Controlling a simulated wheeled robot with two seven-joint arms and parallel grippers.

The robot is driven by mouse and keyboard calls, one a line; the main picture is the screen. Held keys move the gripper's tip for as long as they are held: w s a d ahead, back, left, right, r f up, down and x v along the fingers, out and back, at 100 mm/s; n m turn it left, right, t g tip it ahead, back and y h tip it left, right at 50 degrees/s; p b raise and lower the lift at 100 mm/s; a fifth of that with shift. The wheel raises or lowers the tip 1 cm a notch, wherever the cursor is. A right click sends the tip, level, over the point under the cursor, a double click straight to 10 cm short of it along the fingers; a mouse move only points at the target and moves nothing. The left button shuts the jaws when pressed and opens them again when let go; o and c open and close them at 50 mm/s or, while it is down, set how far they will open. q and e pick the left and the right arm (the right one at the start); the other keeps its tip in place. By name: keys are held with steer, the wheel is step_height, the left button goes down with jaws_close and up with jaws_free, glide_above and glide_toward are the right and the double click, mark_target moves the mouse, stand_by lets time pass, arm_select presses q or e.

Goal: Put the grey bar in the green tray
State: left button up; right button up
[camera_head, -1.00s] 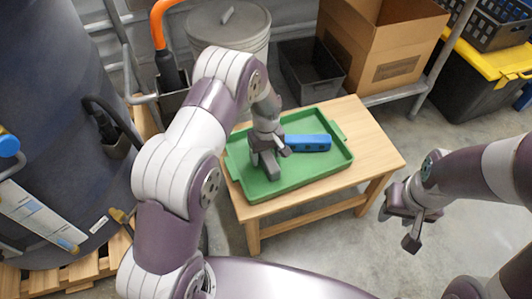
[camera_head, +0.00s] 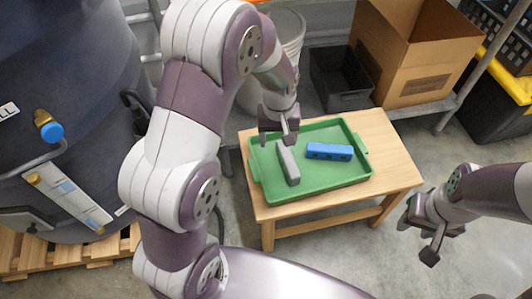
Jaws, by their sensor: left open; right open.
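The grey bar (camera_head: 288,164) lies in the green tray (camera_head: 325,189), on its left half. A blue bar (camera_head: 329,152) lies in the tray to the right of it. The tray rests on a small wooden table. My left gripper (camera_head: 279,138) is open and empty over the back left part of the tray, just behind and above the far end of the grey bar. I see a gap between its fingers, with no bar in it. My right gripper (camera_head: 418,239) is open and empty off the right side of the table, above the floor.
The wooden table (camera_head: 392,162) has bare top to the right of the tray. A dark hopper (camera_head: 60,90) on a wooden pallet (camera_head: 60,254) stands at the left. Behind are a dark grey bin (camera_head: 340,75), a cardboard box (camera_head: 415,55) and a black crate with a yellow lid (camera_head: 515,90).

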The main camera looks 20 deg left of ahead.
arm_select(q)
steer(key=s+a+r+m, duration=0.1)
steer(key=s+r+m, duration=0.1)
steer(key=s, duration=0.5)
steer(key=s+a+r+m, duration=0.1)
steer(key=s+r+m, duration=0.1)
steer(key=s, duration=0.4)
steer(key=shift+s+r+m+t, duration=0.15)
steer(key=shift+s+m+t, duration=0.2)
steer(key=shift+m+t, duration=0.05)
